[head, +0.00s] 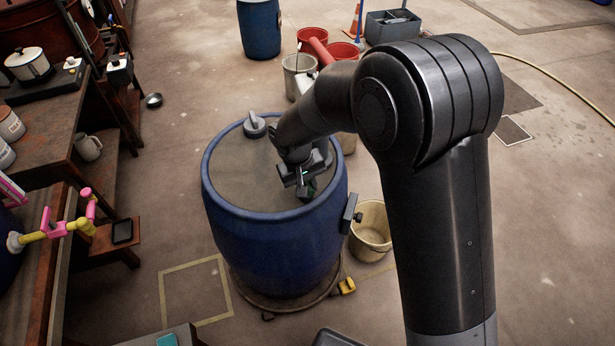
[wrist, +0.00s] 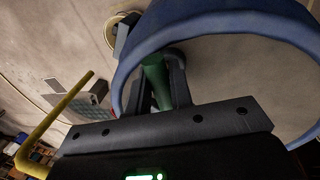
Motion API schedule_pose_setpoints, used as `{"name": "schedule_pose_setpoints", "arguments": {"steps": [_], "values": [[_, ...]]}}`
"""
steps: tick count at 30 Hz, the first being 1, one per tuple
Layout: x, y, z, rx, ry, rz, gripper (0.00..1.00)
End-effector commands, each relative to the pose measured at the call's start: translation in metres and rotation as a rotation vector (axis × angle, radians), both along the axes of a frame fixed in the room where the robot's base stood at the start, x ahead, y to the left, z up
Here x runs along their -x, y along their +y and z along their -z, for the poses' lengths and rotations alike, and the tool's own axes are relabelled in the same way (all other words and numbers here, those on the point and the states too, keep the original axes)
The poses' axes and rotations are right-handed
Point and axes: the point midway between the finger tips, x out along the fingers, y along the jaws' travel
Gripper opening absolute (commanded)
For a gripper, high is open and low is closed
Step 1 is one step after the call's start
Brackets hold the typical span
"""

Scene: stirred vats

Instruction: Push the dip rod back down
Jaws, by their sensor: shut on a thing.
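The blue vat (head: 270,245) stands in the middle of the head view, with a flat grey-brown top inside its rim. My gripper (head: 305,188) is over the right part of this top, inside the rim. In the wrist view my gripper (wrist: 160,90) is shut on a green piece, which I take to be the dip rod's grip (wrist: 155,75). Only a little green shows in the head view. The rest of the rod is hidden, so I cannot tell how far it stands out. The vat's blue rim (wrist: 210,22) curves close behind the fingers in the wrist view.
A grey knob (head: 254,126) sits at the vat's far edge. A dark box (head: 350,212) is on its right side, beside a cream bucket (head: 371,230). More buckets (head: 299,76) stand behind. A workbench (head: 45,130) fills the left. Floor in front is fairly clear.

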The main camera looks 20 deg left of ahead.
Motion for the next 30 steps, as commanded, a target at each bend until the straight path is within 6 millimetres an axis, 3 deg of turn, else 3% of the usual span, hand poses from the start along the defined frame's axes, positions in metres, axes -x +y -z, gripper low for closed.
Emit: {"name": "schedule_pose_setpoints", "arguments": {"steps": [11, 12, 18, 30], "values": [[0.0002, -0.0018, 0.0076, 0.003, 0.004, 0.001, 0.00], [0.0002, -0.0019, 0.0078, 0.003, 0.005, 0.001, 0.23], [0.0010, -0.0016, 0.0082, 0.003, 0.006, 0.000, 0.39], [0.0041, 0.0008, 0.0056, 0.001, 0.008, -0.004, 0.40]]}}
